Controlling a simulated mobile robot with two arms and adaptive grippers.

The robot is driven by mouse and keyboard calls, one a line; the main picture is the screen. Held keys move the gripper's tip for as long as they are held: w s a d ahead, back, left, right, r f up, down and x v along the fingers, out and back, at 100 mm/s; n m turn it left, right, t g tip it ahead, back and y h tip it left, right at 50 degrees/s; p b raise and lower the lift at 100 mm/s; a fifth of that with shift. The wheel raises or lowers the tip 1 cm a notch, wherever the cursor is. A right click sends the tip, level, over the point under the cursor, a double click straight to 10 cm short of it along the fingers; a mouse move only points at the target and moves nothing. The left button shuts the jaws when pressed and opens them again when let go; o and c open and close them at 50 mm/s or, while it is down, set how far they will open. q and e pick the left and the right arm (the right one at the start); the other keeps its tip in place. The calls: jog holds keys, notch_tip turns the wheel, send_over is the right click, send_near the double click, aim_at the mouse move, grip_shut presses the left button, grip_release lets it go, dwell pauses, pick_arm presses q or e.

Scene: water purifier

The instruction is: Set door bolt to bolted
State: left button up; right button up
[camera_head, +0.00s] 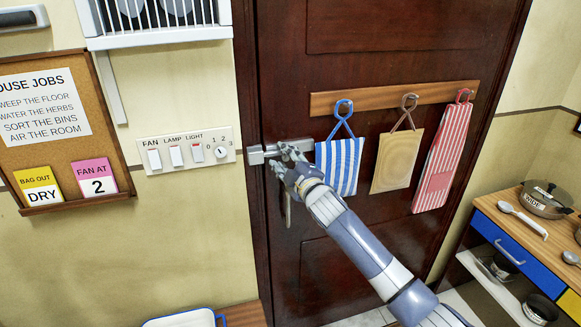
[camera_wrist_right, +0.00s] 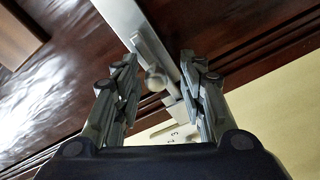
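The metal door bolt (camera_head: 301,145) is mounted across the left edge of the dark wooden door (camera_head: 350,215), with a block-shaped end piece (camera_head: 256,155) by the door frame. My right gripper (camera_head: 282,160) is at the bolt and covers part of it. In the wrist view, the right gripper (camera_wrist_right: 160,75) is open, with a finger on each side of the bolt's round knob (camera_wrist_right: 155,80). I see gaps between knob and fingers. The silver bolt body (camera_wrist_right: 125,20) runs past the knob there. I cannot tell how far the bar is slid. My left gripper is not in view.
A striped blue cloth (camera_head: 340,164), a tan board (camera_head: 396,160) and a red-striped cloth (camera_head: 442,160) hang from a rail right of the bolt. A switch panel (camera_head: 187,151) is on the wall to the left. A counter (camera_head: 515,230) stands at right.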

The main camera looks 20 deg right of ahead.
jog(key=s+d, duration=0.2)
jog(key=s, duration=0.9)
jog(key=shift+s, duration=0.35)
jog(key=shift+f, duration=0.15)
jog(key=s+d+f+m+g+h+b, duration=0.1)
jog(key=s+d+f+m+g, duration=0.2)
jog(key=f, duration=1.2)
jog(key=s+d+f+m+g+h, duration=0.15)
jog(key=s+f, duration=0.45)
jog(key=f, duration=0.9)
jog(key=s+d+f+m+g+h+b, duration=0.15)
jog(key=s+f+g, duration=0.25)
jog(key=f, duration=1.1)
jog(key=s+f+m+g, duration=0.3)
jog(key=s+f+g, duration=0.1)
jog(key=s+f, duration=1.4)
jog(key=s+a+f+m+g, duration=0.1)
jog(key=s+f, duration=0.1)
jog(key=s, duration=0.7)
jog(key=s+f+m+g+b, duration=0.1)
jog(key=s+f+g, duration=0.1)
jog(key=s, duration=0.7)
jog(key=s+a+f+m+g, duration=0.1)
jog(key=s+f, duration=0.3)
jog(key=s, duration=0.5)
jog(key=shift+s+a+y, duration=0.35)
jog(key=shift+y, duration=0.05)
